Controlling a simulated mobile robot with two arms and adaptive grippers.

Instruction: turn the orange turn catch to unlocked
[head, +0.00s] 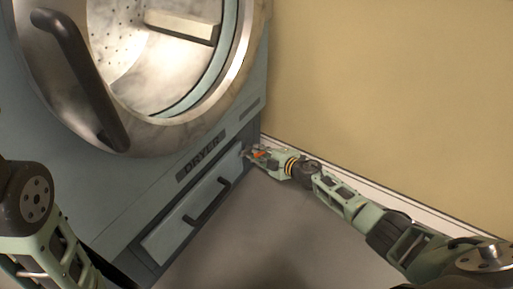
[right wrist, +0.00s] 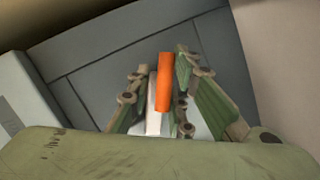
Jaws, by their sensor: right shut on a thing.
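The orange turn catch (head: 260,154) sits at the lower right of the dryer front, beside the drawer. In the right wrist view the orange catch (right wrist: 164,82) stands upright next to a pale strip (right wrist: 154,108). My right gripper (head: 254,154) is at the catch. In the right wrist view the fingers of my right gripper (right wrist: 160,88) stand on both sides of the catch and are shut on it. The fingers partly hide its base. My left arm comes in at the lower left of the head view, but its gripper is out of the picture.
The dryer (head: 110,190) has a round door with a dark handle (head: 82,80) at the upper left. Below its label is a drawer (head: 170,237) with a dark handle (head: 207,202). A beige wall (head: 400,90) stands close on the right. The grey floor (head: 290,235) is clear.

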